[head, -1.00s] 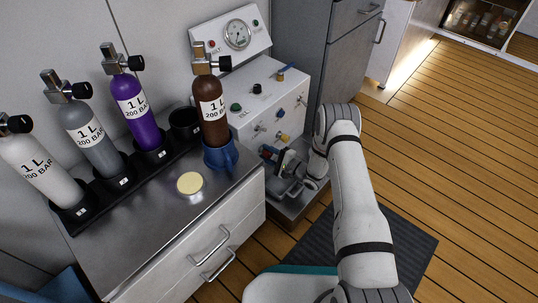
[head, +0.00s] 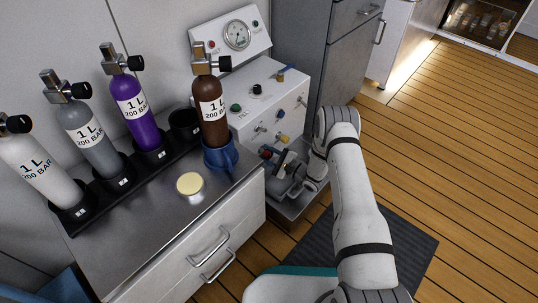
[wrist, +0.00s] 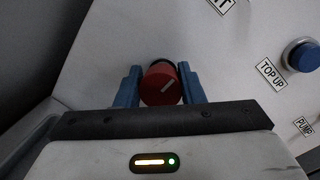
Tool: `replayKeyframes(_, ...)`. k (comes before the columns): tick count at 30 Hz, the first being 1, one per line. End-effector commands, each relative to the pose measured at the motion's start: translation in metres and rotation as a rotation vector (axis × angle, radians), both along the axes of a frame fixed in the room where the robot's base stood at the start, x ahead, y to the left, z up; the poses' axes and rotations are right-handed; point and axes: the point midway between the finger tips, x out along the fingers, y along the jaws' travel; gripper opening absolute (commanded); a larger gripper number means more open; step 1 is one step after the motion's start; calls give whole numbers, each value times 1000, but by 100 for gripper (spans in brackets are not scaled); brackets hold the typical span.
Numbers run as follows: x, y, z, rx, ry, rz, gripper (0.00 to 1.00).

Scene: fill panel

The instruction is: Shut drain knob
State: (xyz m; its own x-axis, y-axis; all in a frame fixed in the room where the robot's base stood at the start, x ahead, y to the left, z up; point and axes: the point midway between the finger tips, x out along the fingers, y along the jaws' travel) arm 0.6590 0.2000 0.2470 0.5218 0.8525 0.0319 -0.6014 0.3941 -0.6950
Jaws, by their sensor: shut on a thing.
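In the head view my gripper (head: 273,159) is low at the front of the white panel (head: 268,98), and my wrist partly hides the knob area.
A blue knob (wrist: 302,56) is right of the gripper, near "TOP UP" (wrist: 270,74) and "PUMP" (wrist: 304,126) labels. A steel counter (head: 215,200) with upright gas bottles (head: 137,105) stands left of the panel. A grey cabinet (head: 345,70) stands right. The wooden floor (head: 440,160) is open.

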Motion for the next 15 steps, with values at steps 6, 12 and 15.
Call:
replayKeyframes(6,-2,2,-2,-1,4,5,41)
replayKeyframes(12,-1,1,-1,-1,2,2,56)
replayKeyframes(15,-1,0,-1,-1,2,1,56)
